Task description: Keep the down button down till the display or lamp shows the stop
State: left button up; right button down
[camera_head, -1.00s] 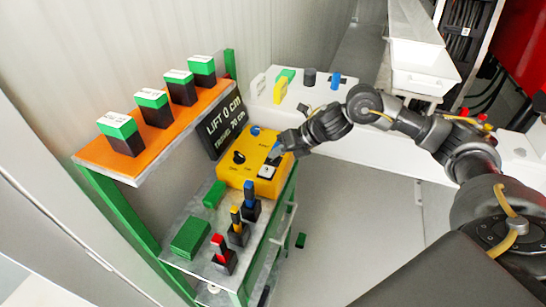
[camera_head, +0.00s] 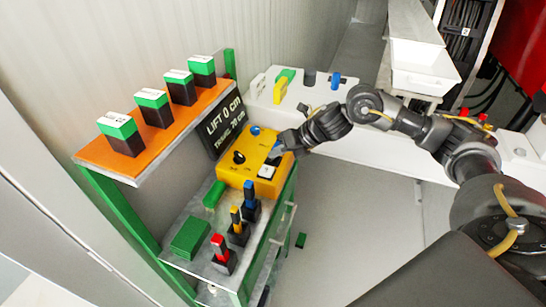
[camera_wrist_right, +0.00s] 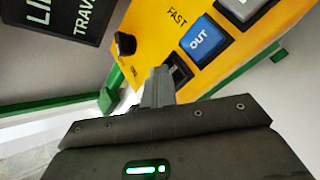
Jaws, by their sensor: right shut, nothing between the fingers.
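The yellow control box (camera_head: 240,178) stands on the shelf; it also shows in the wrist view (camera_wrist_right: 150,20). It carries a black knob (camera_head: 239,157), a blue button (camera_head: 255,130) and a pale button (camera_head: 267,171). In the wrist view, a blue button marked OUT (camera_wrist_right: 203,38) sits beside a dark button (camera_wrist_right: 179,70), whose label I cannot read. My right gripper (camera_wrist_right: 160,78) is shut and empty, its tip at or just over the dark button; contact is unclear. The display (camera_head: 223,125) reads LIFT 0 cm, TRAVEL 70 cm. No lit lamp is evident. My left gripper is out of view.
An orange shelf (camera_head: 150,165) with several green-topped black blocks is at the left. Red, yellow and blue-topped pieces (camera_head: 237,230) stand on the lower shelf near the box. A white ledge (camera_head: 350,120) lies behind my right arm.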

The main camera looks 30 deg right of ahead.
aim_at(277, 159)
dwell(0.3)
jog(key=shift+r+p, duration=0.7)
jog(key=shift+r, duration=0.25)
jog(key=shift+r+p, duration=1.9)
jog(key=shift+r, duration=0.65)
jog(key=shift+f, duration=0.1)
